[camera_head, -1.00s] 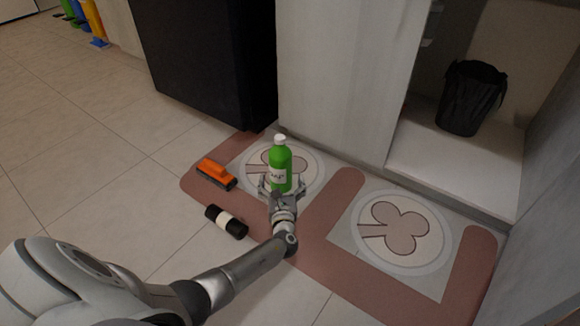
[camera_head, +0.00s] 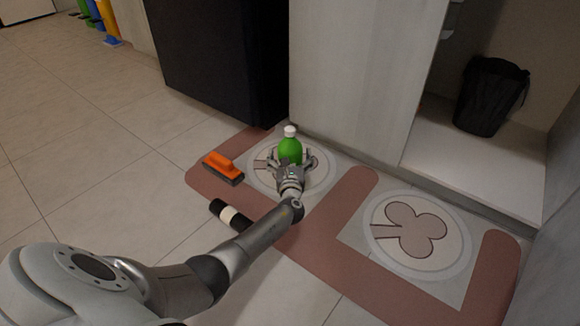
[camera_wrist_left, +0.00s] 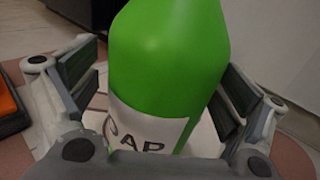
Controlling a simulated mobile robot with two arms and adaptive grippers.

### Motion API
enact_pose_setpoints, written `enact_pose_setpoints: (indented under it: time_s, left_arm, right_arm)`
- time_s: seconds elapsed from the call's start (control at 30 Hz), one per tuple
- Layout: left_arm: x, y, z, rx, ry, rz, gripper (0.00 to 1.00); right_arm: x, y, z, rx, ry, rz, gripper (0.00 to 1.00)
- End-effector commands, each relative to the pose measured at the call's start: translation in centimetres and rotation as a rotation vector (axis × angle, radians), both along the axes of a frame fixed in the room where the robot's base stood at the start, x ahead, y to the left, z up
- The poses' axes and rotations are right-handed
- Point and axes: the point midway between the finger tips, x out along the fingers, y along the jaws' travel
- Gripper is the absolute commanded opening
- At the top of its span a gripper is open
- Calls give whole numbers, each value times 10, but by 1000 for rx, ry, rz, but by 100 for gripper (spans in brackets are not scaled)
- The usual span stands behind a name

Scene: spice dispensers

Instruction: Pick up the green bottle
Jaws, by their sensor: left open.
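The green bottle (camera_head: 290,148) stands upright on the floor mat, with a white cap and a white label. My left gripper (camera_head: 290,160) is at its near side and hides its lower part in the head view. In the left wrist view the bottle (camera_wrist_left: 168,62) fills the middle, between the two open fingers. The label reads "AP" in part. My right gripper is not in view.
An orange brush (camera_head: 223,167) and a black roll with a white band (camera_head: 231,215) lie left of the bottle. A black cabinet (camera_head: 215,60) and a pale panel (camera_head: 355,80) stand behind. A black bin (camera_head: 488,98) is on a shelf at right.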

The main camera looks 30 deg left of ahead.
Motion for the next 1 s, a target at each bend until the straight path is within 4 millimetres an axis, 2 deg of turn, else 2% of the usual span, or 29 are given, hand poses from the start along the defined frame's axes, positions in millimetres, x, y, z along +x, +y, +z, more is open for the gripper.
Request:
enact_pose_setpoints:
  time_s: [0.17, 0.2, 0.7, 1.0]
  left_arm:
    - [0, 0, 1, 0, 0, 0, 95]
    - [0, 0, 1, 0, 0, 0, 92]
    - [0, 0, 1, -1, -1, 0, 28]
    - [1, 1, 4, 0, -4, 1, 26]
  right_arm:
    - [0, 0, 1, 0, 0, 0, 32]
    - [0, 0, 1, 0, 0, 0, 32]
    - [0, 0, 1, 0, 0, 0, 32]
    - [0, 0, 2, 0, -1, 0, 32]
